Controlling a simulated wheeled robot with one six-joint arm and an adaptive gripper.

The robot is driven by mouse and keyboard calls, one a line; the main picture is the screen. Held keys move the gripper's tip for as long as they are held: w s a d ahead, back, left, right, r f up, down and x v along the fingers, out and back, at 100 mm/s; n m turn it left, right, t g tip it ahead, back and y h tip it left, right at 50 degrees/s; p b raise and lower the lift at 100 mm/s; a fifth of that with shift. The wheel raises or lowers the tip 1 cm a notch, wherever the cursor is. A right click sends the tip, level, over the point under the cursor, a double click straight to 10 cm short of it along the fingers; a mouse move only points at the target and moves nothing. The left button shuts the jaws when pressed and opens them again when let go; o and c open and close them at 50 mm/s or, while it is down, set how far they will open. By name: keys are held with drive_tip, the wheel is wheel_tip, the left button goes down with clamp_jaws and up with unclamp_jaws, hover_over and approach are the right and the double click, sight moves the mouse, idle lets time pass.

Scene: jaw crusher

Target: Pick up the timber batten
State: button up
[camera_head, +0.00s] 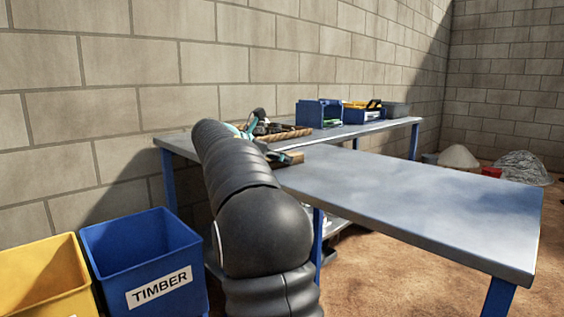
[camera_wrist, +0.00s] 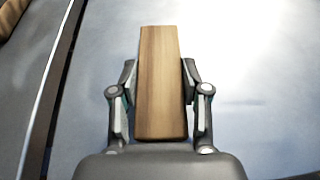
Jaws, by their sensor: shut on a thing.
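The timber batten (camera_wrist: 160,80) is a flat brown wooden piece between the two fingers of my gripper (camera_wrist: 160,92) in the wrist view. Both fingers press on its long sides, and its far end extends past the fingertips. Grey tabletop fills the view behind it; I cannot tell whether the batten touches it. In the head view, the batten (camera_head: 291,157) shows as a small brown end beside my gripper (camera_head: 283,157), at the near table's left end. My arm hides most of that area.
The near grey table (camera_head: 420,200) is otherwise bare. The back table (camera_head: 345,132) holds a wicker tray (camera_head: 290,134) and blue bins (camera_head: 320,113). A blue bin labelled TIMBER (camera_head: 145,262) and a yellow bin (camera_head: 45,277) stand at the lower left. A block wall runs behind.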

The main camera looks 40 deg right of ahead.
drive_tip(key=shift+r, duration=0.1)
drive_tip(key=shift+r+p, duration=0.35)
drive_tip(key=shift+r, duration=0.2)
drive_tip(key=r, duration=0.1)
drive_tip(key=s+r+p, duration=0.1)
drive_tip(key=r, duration=0.1)
drive_tip(key=shift+d+r, duration=0.2)
drive_tip(key=shift+r, duration=0.1)
drive_tip(key=s+d+r+p, duration=0.2)
drive_tip(key=s+d+r, duration=0.3)
drive_tip(key=s, duration=0.4)
drive_tip(key=shift+s+r, duration=0.2)
drive_tip(key=shift+r, duration=0.35)
